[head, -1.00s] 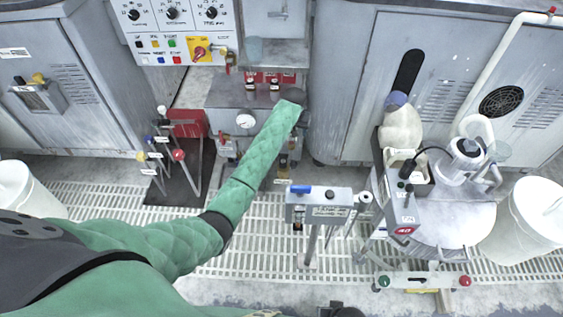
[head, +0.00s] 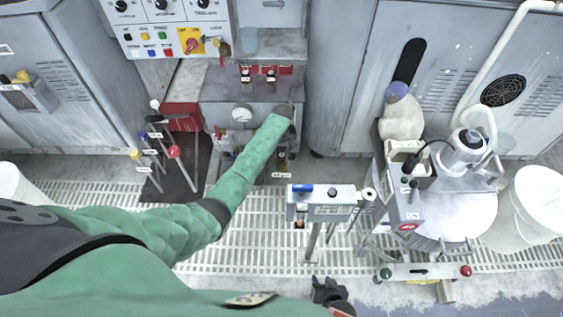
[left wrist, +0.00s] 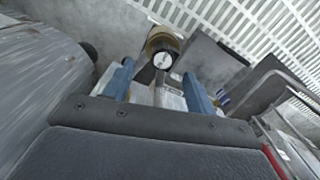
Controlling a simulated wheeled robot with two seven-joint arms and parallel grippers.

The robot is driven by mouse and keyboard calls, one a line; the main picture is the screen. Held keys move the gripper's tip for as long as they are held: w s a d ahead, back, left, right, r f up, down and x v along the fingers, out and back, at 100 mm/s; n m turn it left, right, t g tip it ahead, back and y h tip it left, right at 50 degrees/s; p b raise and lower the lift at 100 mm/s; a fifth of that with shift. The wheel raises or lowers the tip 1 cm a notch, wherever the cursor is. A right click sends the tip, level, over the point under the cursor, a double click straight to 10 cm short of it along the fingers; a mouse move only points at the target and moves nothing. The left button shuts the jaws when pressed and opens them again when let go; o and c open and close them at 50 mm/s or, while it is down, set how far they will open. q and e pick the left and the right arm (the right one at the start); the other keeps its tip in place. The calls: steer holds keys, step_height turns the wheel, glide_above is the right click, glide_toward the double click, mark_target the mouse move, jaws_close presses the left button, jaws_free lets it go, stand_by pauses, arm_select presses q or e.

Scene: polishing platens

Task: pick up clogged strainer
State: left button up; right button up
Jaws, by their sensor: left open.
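My left arm reaches forward to the grey bench unit. In the head view its dark wrist end (head: 285,111) hides the fingers. In the left wrist view my left gripper (left wrist: 160,84) is open, its two blue fingers apart. Beyond the fingertips is a round brass-coloured fitting (left wrist: 162,37) with a small white dial (left wrist: 163,61) in front of it; I cannot tell whether this is the strainer. A brass-coloured part (head: 282,160) also hangs low under the unit in the head view, just below my left wrist. My right gripper (head: 327,290) is at the bottom edge; its jaws are unclear.
A control panel (head: 165,28) stands above the bench unit (head: 215,115), which carries a gauge (head: 242,113). A lever stand (head: 192,165) is on the left. A small post-mounted box (head: 325,200) and a cart with a drum (head: 455,218) stand on the right. White buckets (head: 520,220) flank the area.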

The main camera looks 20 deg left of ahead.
mark_target(282, 155)
arm_select(q)
steer(key=shift+s+f+b, duration=0.2)
steer(key=shift+f+b, duration=0.35)
steer(key=shift+f, duration=2.55)
steer(key=shift+c, duration=0.3)
steer(key=c, duration=1.1)
